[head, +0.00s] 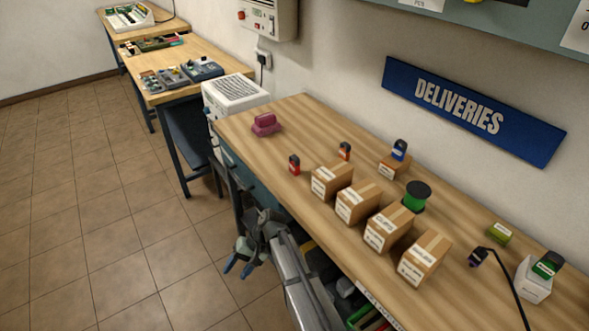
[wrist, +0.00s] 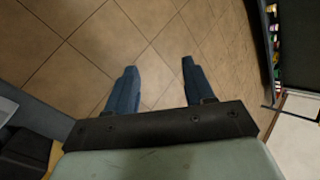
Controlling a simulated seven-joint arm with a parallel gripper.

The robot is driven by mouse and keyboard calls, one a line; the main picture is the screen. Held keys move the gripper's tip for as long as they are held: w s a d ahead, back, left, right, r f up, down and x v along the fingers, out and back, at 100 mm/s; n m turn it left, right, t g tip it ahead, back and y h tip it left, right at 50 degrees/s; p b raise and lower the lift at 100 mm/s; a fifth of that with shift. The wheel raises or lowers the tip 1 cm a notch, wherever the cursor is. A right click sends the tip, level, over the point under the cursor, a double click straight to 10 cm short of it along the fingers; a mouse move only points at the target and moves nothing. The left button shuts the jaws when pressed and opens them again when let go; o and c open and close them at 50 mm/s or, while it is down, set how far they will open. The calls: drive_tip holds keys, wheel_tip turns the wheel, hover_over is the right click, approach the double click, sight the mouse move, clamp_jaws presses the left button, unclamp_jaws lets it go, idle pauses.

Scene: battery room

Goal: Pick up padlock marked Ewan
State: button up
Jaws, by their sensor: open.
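Several small padlocks stand on the wooden bench, and their name labels are too small to read, so I cannot tell which is marked Ewan. A red padlock (head: 294,165) and an orange one (head: 344,151) stand on the bench top. A blue padlock (head: 399,150) is on a small brown box (head: 393,167). A green padlock (head: 547,266) is on a white box (head: 534,287) at the right. My gripper (head: 238,266) is open and empty, off the bench's front edge and above the floor. The wrist view shows its blue fingers (wrist: 158,70) apart over floor tiles.
Several labelled cardboard boxes (head: 357,203) stand in a row along the bench (head: 290,119) front. The bench's left part is mostly clear.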

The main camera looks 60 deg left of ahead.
drive_tip(key=w+a+r+m+t+y, duration=0.1)
drive_tip(key=w+a+r+y, duration=0.3)
drive_tip(key=r, duration=0.8)
drive_tip(key=n+t, duration=0.6)
drive_tip(key=t, duration=0.1)
approach(294, 156)
drive_tip(key=x, duration=0.6)
drive_tip(key=shift+a+r, duration=0.1)
drive_tip(key=shift+a, duration=0.1)
drive_tip(key=shift+x, duration=3.05)
drive_tip(key=shift+d, duration=0.2)
drive_tip(key=shift+c, duration=0.3)
clamp_jaws()
